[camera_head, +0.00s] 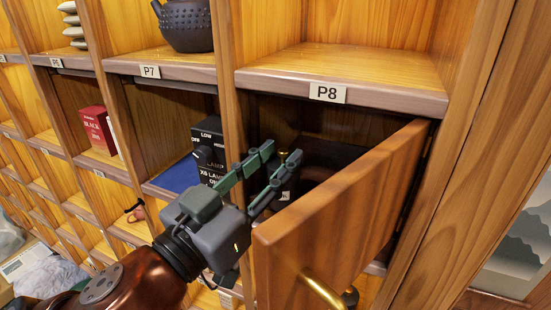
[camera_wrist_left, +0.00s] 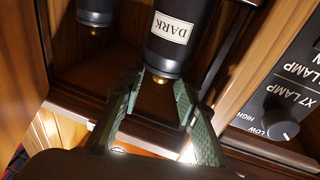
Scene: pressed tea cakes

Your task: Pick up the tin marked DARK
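The tin marked DARK (camera_wrist_left: 168,48) is a black cylinder with a white label and a small brass knob, upside down at the top of the left wrist view. My left gripper (camera_wrist_left: 161,84) is open, its two green fingers pointing at the tin's knob end. The knob shows between the fingertips; I cannot tell whether they touch the tin. In the head view the left gripper (camera_head: 282,156) reaches into the compartment below P8, and its fingers hide most of what stands there. My right gripper is in neither view.
A half-open wooden door (camera_head: 335,215) with a brass handle stands right of my left gripper. A black lamp box (camera_head: 209,150) is in the compartment to the left, behind a divider. Another dark tin (camera_wrist_left: 95,12) stands beside the DARK one.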

